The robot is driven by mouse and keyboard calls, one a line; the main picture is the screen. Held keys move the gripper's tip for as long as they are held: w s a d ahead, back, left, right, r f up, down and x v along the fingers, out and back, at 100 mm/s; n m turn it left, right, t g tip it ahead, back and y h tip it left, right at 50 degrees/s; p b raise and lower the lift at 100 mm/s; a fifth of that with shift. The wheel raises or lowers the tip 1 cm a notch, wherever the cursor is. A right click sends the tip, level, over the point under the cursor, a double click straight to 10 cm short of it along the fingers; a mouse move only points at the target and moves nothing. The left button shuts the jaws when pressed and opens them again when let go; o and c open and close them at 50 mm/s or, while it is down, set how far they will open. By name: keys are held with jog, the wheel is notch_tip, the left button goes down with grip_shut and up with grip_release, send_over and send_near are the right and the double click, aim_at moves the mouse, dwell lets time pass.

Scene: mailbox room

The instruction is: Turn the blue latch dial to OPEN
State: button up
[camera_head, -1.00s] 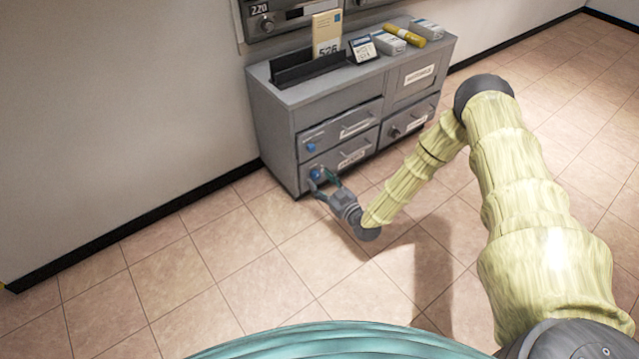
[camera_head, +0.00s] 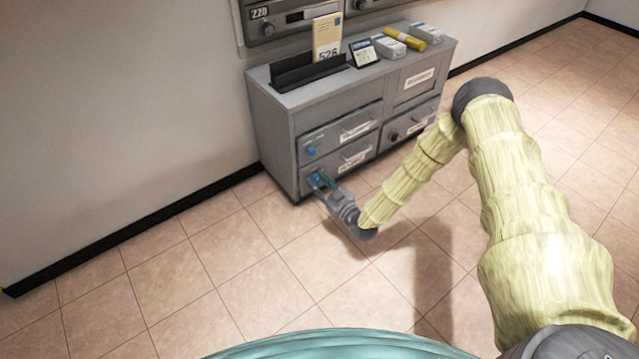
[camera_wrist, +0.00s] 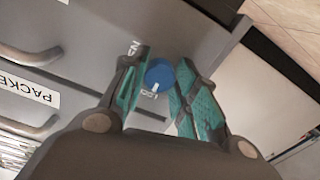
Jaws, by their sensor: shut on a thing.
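The blue latch dial (camera_wrist: 160,75) is a round knob with a white mark, on the front of the lower left drawer of the grey cabinet. My gripper (camera_wrist: 158,88) has its two teal-padded fingers on either side of the dial and is shut on it. In the head view my gripper (camera_head: 322,181) reaches that drawer's left end and largely hides the dial. Small white lettering shows beside the dial in the wrist view, partly hidden by the fingers, so I cannot read the dial's setting.
The grey cabinet (camera_head: 268,112) stands against the wall. Another blue dial (camera_head: 310,151) is on the upper left drawer. A dark tray (camera_head: 300,72), an envelope, small boxes and a yellow tube (camera_head: 404,40) are on top. The floor in front is clear.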

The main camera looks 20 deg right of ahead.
jog(key=shift+m, duration=0.3)
jog(key=m+p, duration=0.2)
jog(key=m, duration=0.1)
jog(key=shift+r+m, duration=0.1)
jog(key=shift+m, duration=0.3)
jog(key=m+p, duration=0.1)
jog(key=m, duration=0.3)
jog(key=shift+m, duration=0.3)
jog(key=m, duration=0.8)
jog(key=shift+s+a+m, duration=0.1)
jog(key=shift+m, duration=0.5)
jog(key=o, duration=1)
